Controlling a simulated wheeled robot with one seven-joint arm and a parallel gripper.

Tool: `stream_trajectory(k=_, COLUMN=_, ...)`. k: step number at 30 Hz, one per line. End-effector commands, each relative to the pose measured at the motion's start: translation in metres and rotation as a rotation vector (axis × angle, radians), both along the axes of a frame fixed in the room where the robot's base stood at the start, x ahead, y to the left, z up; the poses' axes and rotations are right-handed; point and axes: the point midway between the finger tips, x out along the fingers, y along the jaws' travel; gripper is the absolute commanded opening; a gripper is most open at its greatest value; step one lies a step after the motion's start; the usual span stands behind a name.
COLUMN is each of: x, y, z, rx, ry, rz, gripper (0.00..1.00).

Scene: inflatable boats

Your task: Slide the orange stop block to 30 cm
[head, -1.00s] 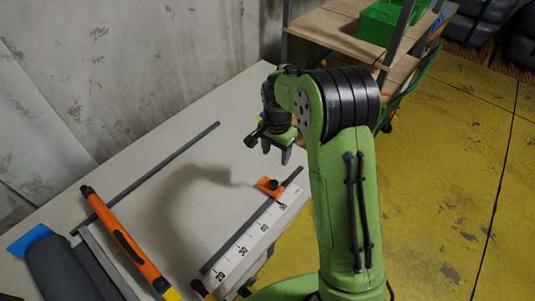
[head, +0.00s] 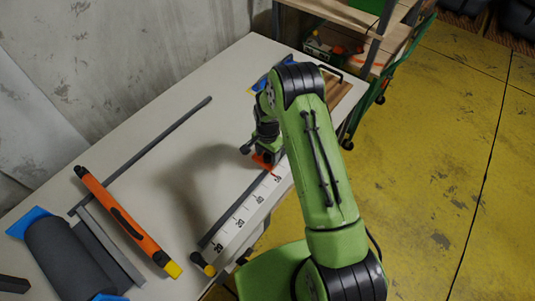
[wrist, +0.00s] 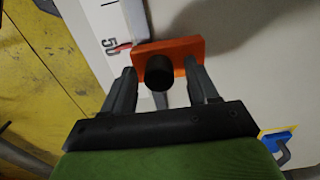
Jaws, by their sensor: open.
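The orange stop block (wrist: 186,48) with its black knob (wrist: 159,73) sits on the grey rail beside the white ruler (wrist: 105,20). Its red pointer shows close to the 50 mark in the wrist view. In the head view the block (head: 262,161) is partly hidden by my gripper (head: 266,153). My gripper (wrist: 160,76) is open, its fingers reaching toward the block with the knob between them. I cannot tell whether the fingers touch the block. The ruler's lower numbers (head: 219,246) run toward the near end of the table.
An orange and yellow tool (head: 125,220) and a dark grey roll (head: 65,260) lie at the left. A grey bar (head: 150,150) lies along the table (head: 130,125). A blue-handled object (wrist: 280,138) is near my gripper. A shelf (head: 340,25) stands behind.

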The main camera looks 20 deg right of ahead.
Motion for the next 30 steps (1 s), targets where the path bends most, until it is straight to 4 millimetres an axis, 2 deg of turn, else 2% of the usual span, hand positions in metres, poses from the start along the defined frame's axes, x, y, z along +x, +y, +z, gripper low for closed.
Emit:
stream_trajectory(k=6, x=0.000, y=0.000, z=0.000, rx=0.000, ry=0.000, rz=0.000, gripper=0.59)
stream_trajectory(k=18, x=0.000, y=0.000, z=0.000, rx=0.000, ry=0.000, rz=0.000, gripper=0.00)
stream_trajectory(k=26, x=-0.001, y=0.002, z=0.000, rx=0.001, ry=-0.001, rz=0.001, gripper=0.00)
stream_trajectory(k=30, x=-0.010, y=0.014, z=0.000, rx=0.002, ry=0.001, rz=0.004, gripper=0.00)
